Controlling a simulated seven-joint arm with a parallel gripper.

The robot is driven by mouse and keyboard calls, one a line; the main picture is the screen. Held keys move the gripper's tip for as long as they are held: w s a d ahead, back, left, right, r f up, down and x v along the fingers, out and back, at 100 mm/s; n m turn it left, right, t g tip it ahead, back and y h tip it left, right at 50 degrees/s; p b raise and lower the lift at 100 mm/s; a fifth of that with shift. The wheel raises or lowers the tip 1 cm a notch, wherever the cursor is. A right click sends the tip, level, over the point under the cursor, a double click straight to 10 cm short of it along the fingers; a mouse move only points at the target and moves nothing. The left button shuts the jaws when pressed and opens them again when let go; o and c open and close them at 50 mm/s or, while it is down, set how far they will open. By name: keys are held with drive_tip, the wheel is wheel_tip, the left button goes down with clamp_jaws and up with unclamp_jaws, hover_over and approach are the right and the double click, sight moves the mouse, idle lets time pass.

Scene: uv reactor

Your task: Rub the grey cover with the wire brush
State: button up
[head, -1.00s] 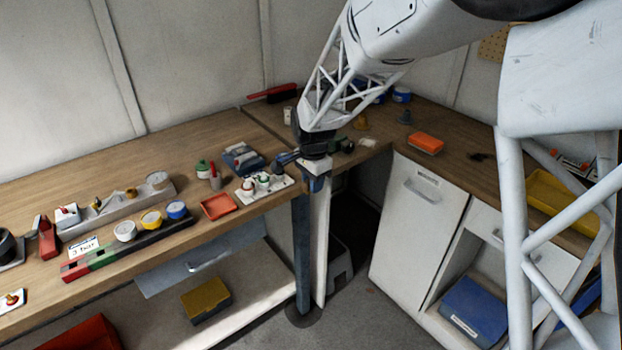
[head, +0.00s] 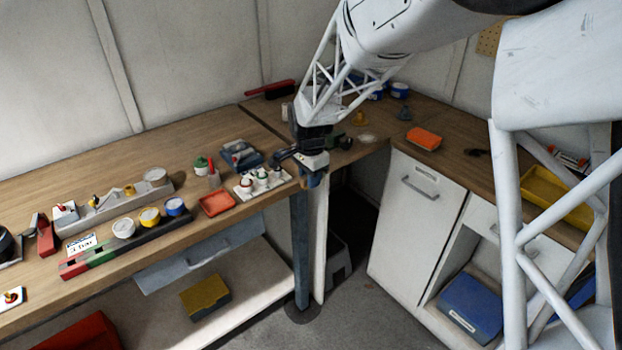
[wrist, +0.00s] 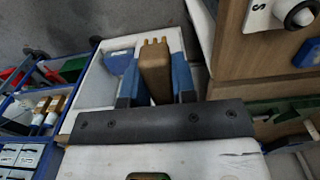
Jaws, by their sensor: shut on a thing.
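My gripper (head: 313,180) is beside the front edge of the left bench, near the bench corner. In the wrist view its two blue fingers (wrist: 156,82) are shut on a brown wooden piece (wrist: 155,66), which looks like the wire brush's handle. I cannot make out any bristles. I cannot identify the grey cover with certainty. A dark grey-blue boxy item (head: 241,155) lies on the left bench, left of my gripper, and a long grey block (head: 118,208) with small fittings lies farther left.
A white tray (head: 244,191) with small bottles and an orange-red tray (head: 216,204) lie near the front edge, left of my gripper. A white cabinet (head: 413,215) stands to the right. Below, the wrist view shows blue bins (wrist: 47,98) at left.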

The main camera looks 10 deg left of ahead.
drive_tip(key=w+a+r, duration=0.4)
drive_tip(key=w+a, duration=0.5)
drive_tip(key=a, duration=0.3)
drive_tip(key=w+a+r, duration=0.3)
drive_tip(key=w+a, duration=0.7)
drive_tip(key=a, duration=0.2)
drive_tip(key=shift+w+a+r, duration=0.2)
drive_tip(key=shift+r, duration=0.15)
drive_tip(key=shift+f, duration=0.15)
